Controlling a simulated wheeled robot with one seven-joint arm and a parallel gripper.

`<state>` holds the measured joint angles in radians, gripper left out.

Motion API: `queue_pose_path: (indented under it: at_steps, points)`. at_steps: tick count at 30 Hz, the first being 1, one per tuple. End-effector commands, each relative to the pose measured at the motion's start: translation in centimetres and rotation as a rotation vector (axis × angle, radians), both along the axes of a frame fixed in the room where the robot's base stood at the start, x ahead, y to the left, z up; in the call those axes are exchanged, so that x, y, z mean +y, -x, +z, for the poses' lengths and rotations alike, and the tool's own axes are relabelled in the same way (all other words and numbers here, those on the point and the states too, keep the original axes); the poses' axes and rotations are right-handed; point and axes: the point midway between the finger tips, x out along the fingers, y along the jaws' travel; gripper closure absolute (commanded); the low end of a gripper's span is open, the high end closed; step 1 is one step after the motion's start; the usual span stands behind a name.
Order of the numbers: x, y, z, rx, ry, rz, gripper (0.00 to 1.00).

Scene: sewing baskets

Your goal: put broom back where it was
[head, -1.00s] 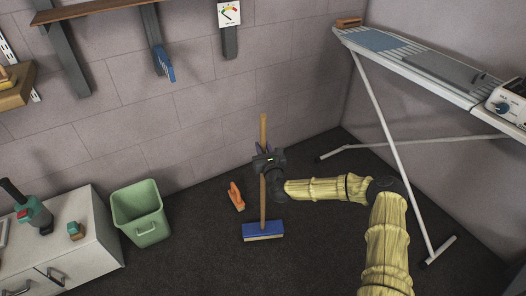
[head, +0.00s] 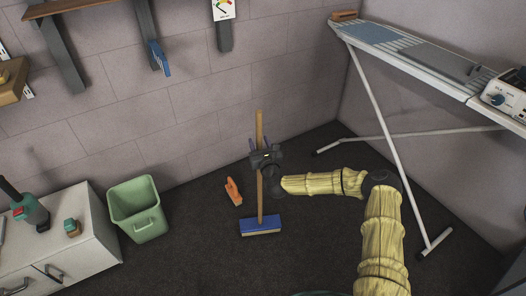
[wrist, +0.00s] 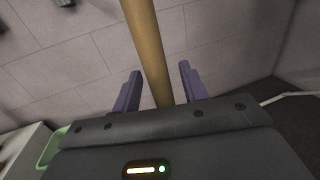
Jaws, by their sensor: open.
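The broom (head: 260,226) stands upright on the dark floor in front of the back wall, with a wooden handle and a blue head at the bottom. My gripper (head: 260,146) is around the middle of the handle, with its body in front of it. In the wrist view the handle (wrist: 148,50) rises between the two purple fingers of my gripper (wrist: 157,85), with a gap on each side. The fingers are open. The part of the handle behind the gripper body is hidden.
An orange object (head: 233,191) lies on the floor left of the broom. A green bin (head: 140,222) and a white cabinet (head: 92,240) stand further left. An ironing board (head: 420,66) with thin legs stands at right. A blue brush (head: 160,58) hangs on the wall.

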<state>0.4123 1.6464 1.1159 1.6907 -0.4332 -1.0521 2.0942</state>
Motion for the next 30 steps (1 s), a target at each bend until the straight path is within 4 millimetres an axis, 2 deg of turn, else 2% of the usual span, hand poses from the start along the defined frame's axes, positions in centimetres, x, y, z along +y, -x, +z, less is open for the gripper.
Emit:
queue_pose_path:
  at_steps: [5,21,25,30]
  points:
    - [-0.5,1.5,0.1,0.001,-0.001,0.001,0.57]
    - [-3.6,10.0,0.0,0.002,0.0,0.001,0.57]
    - [-3.9,11.1,-0.1,0.0,-0.001,0.0,0.57]
    - [-4.1,11.4,-0.1,0.0,0.0,0.0,0.57]
